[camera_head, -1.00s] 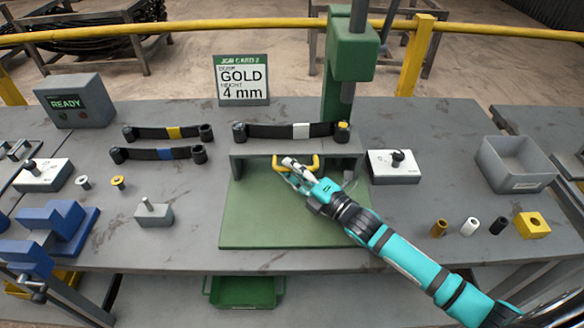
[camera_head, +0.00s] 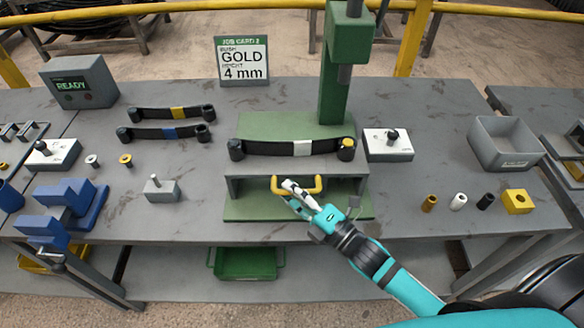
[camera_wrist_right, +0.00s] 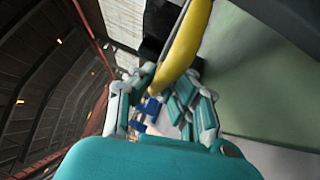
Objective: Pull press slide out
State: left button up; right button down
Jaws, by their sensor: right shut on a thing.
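The press slide (camera_head: 262,168) is a grey, bench-shaped piece on the green press base (camera_head: 275,123). A black leaf spring (camera_head: 262,148) with a white band lies along its top. A yellow handle (camera_head: 320,184) is on its front. My right gripper (camera_head: 298,192) is shut on this handle. In the right wrist view the yellow handle (camera_wrist_right: 185,45) passes between the fingers of the gripper (camera_wrist_right: 163,92). The green press column (camera_head: 340,75) stands behind the slide. Green base shows behind the slide and a narrow strip in front. My left gripper is not in view.
Two leaf springs (camera_head: 165,113) with yellow and blue bands lie to the left. A white block (camera_head: 388,146) stands right of the slide. Several small bushings (camera_head: 458,202) and a grey bin (camera_head: 505,145) are further right. A job card (camera_head: 242,60) reads GOLD 4 mm.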

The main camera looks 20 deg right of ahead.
jog(key=shift+s+a+r, duration=0.1)
jog(key=shift+s+a, duration=0.1)
jog(key=shift+s, duration=0.3)
jog(key=shift+s+a+r, duration=0.1)
jog(key=shift+s+a, duration=0.05)
jog(key=shift+s, duration=0.35)
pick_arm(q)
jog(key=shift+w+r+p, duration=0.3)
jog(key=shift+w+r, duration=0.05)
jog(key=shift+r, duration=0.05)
pick_arm(e)
jog(key=shift+s+a+f, duration=0.1)
jog(key=shift+s+a, duration=0.15)
jog(key=shift+s, duration=0.35)
jog(key=c, duration=1.7)
grip_release()
jog(key=shift+s, duration=0.1)
jog(key=o, duration=0.4)
jog(key=shift+s, duration=0.2)
jog(key=shift+c, duration=0.2)
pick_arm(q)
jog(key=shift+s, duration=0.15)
pick_arm(e)
jog(key=shift+w, duration=0.1)
jog(key=shift+d+f, duration=0.1)
